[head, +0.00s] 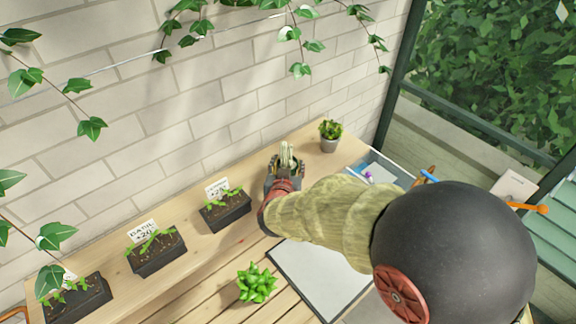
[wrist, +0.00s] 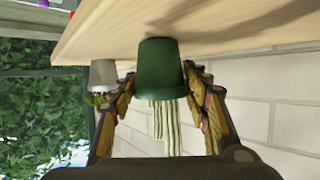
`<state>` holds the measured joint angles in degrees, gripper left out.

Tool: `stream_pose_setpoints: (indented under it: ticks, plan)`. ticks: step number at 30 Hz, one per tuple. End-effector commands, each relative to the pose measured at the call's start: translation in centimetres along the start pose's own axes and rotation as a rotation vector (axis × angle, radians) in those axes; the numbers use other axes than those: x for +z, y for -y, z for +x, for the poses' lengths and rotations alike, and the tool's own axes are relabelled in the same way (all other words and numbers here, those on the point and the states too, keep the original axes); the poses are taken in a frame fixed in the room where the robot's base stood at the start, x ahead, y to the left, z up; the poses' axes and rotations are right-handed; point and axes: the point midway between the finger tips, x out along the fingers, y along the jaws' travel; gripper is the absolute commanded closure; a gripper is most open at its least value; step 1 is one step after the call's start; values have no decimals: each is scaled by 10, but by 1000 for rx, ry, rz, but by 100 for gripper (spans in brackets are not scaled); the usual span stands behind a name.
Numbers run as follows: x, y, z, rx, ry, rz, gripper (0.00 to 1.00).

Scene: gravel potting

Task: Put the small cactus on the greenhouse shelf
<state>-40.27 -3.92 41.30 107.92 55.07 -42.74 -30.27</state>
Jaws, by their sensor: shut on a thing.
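The small cactus, pale green and striped, shows in the head view (head: 288,155) just beyond my gripper (head: 283,175). In the wrist view, which looks upside down, the cactus (wrist: 165,128) grows from a dark green pot (wrist: 160,68). My gripper (wrist: 160,82) has a finger on each side of this pot and is shut on it. The wooden shelf (head: 307,150) runs along the brick wall. It also shows in the wrist view (wrist: 105,30), at the pot's base. I cannot tell whether the base touches the wood. My arm hides part of the shelf.
A small plant in a grey pot (head: 330,144) stands on the shelf to the right. Black seedling trays (head: 226,215) with labels stand to the left. A bright green succulent (head: 257,283) and a pale board (head: 318,275) are in front. Ivy hangs above.

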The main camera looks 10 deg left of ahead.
Motion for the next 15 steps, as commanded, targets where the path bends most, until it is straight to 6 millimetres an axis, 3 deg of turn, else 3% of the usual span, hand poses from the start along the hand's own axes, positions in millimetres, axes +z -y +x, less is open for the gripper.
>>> stream_pose_setpoints:
  ticks: [5, 6, 15]
  plan:
    - [3, 0, 1, 0, 0, 0, 85]
    - [4, 0, 2, 0, 1, -1, 53]
    - [3, 0, 1, 0, 1, -1, 36]
